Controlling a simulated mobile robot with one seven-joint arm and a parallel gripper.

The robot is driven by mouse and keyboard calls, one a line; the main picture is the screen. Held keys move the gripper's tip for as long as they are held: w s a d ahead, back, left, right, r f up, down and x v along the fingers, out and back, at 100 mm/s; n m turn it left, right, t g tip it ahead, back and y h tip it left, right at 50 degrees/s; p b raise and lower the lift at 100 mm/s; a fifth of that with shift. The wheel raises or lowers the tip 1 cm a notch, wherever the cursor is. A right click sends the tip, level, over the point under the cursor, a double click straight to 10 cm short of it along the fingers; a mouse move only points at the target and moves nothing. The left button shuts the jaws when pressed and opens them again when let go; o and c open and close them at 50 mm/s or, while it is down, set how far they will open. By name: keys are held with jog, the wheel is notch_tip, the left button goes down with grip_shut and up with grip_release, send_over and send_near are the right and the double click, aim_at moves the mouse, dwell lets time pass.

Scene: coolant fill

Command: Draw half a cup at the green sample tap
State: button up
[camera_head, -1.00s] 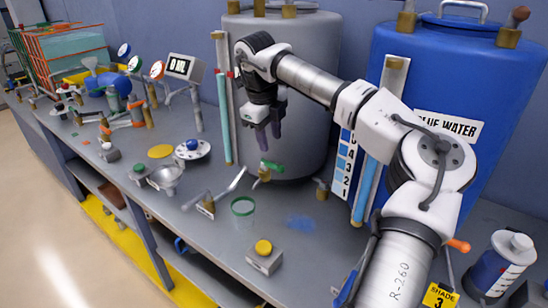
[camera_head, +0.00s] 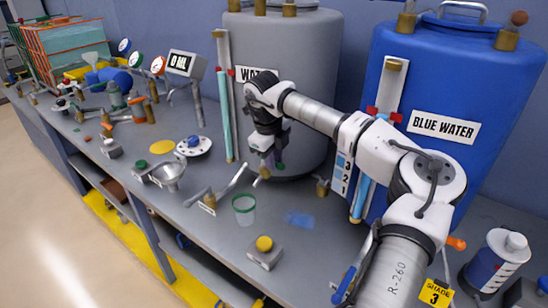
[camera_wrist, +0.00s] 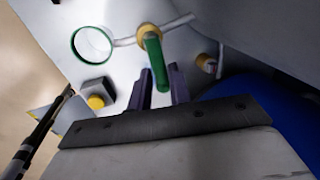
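The sample tap has a brass body (camera_head: 263,174) at the foot of the grey water tank (camera_head: 285,120). Its green handle (camera_wrist: 155,62) points down between my gripper's two dark fingers in the wrist view. My gripper (camera_head: 270,165) is over the tap, and its fingers (camera_wrist: 160,85) stand apart, one on each side of the handle. Whether they touch it I cannot tell. In the head view the gripper hides most of the handle. A clear cup with a green rim (camera_head: 244,208) stands on the bench left of and in front of the tap; it also shows in the wrist view (camera_wrist: 92,45).
A box with a yellow button (camera_head: 264,252) stands in front of the cup. A lever with a label (camera_head: 209,200) lies left of it. The blue water tank (camera_head: 460,80) is at right, with a small brass tap (camera_head: 322,187) nearby.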

grip_shut()
jog(key=shift+s+a+f+m+b, duration=0.1)
jog(key=shift+a+f+m+b, duration=0.05)
jog(key=shift+m+b, duration=0.55)
jog(key=shift+s+a+r+m+b, duration=0.1)
jog(key=shift+a+r+m+b, duration=0.1)
jog(key=shift+m+b, duration=0.3)
jog(key=o, duration=0.5)
grip_release()
